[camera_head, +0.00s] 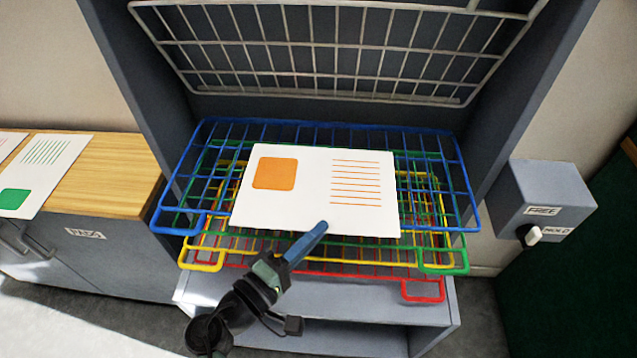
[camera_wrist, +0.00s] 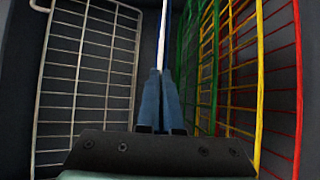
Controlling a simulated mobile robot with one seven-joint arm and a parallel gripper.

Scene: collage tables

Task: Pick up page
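The page (camera_head: 315,205) is a white sheet with an orange square on its left and orange lines on its right. In the head view it lies flat over the blue wire rack (camera_head: 462,190); I cannot tell for sure whether it touches the wires. My gripper (camera_head: 322,227) is at the page's front edge, with one blue finger over it. In the wrist view the two blue fingers of my gripper (camera_wrist: 160,75) are close together, with the page (camera_wrist: 164,35) edge-on as a thin white line between the tips. The lower finger is hidden in the head view.
Green (camera_head: 443,268), yellow (camera_head: 202,267) and red (camera_head: 423,298) racks sit below the blue one. A white wire rack (camera_head: 330,97) is above. Side panels flank them. A wooden-topped cabinet (camera_head: 115,175) with other pages stands left; a grey switch box (camera_head: 540,195) is right.

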